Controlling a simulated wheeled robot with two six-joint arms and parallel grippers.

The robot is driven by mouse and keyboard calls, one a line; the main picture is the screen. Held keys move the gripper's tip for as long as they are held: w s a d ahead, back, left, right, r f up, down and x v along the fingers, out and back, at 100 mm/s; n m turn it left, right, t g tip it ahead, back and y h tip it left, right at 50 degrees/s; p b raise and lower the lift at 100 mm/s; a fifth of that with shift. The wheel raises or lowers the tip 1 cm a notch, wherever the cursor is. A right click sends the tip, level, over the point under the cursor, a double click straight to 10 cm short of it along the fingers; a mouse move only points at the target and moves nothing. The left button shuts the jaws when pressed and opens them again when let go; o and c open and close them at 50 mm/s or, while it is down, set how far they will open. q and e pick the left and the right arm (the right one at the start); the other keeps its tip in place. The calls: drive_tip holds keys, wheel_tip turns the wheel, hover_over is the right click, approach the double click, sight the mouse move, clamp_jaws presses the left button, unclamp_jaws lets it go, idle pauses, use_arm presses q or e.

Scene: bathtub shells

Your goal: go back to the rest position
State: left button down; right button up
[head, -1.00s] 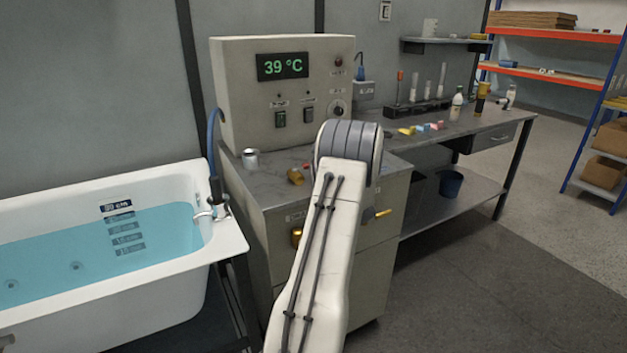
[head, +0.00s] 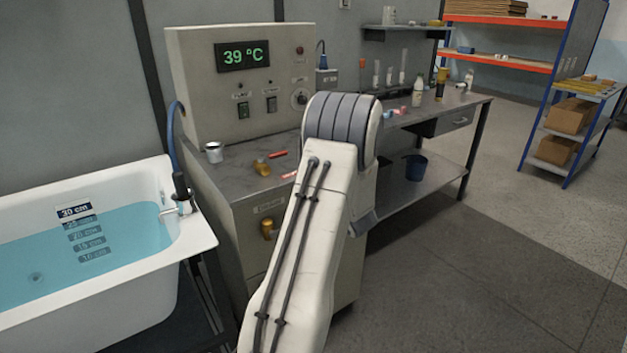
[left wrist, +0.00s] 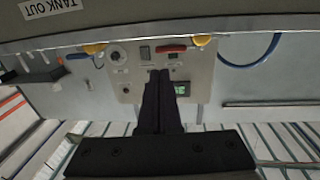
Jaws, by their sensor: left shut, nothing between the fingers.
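My left gripper (left wrist: 160,74) shows in the left wrist view as two dark fingers lying together, with nothing between them. In that upside-down view the fingers overlap the beige control panel (left wrist: 204,75). I cannot tell how far they are from it. In the head view a white arm of mine rises from the bottom middle to a grey ribbed joint, in front of the control cabinet (head: 185,90). The gripper itself is hidden in the head view. My right gripper is in neither view.
The white bathtub (head: 195,245) with blue water stands at left. A metal cup (head: 214,152), a yellow fitting and red sticks lie on the cabinet's counter. A workbench (head: 450,112) with bottles and a blue bucket (head: 416,168) stand behind. Open floor (head: 480,270) lies at right.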

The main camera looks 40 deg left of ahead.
use_arm(q)
drive_tip(key=shift+v, duration=1.6)
drive_tip(key=shift+w, duration=0.2)
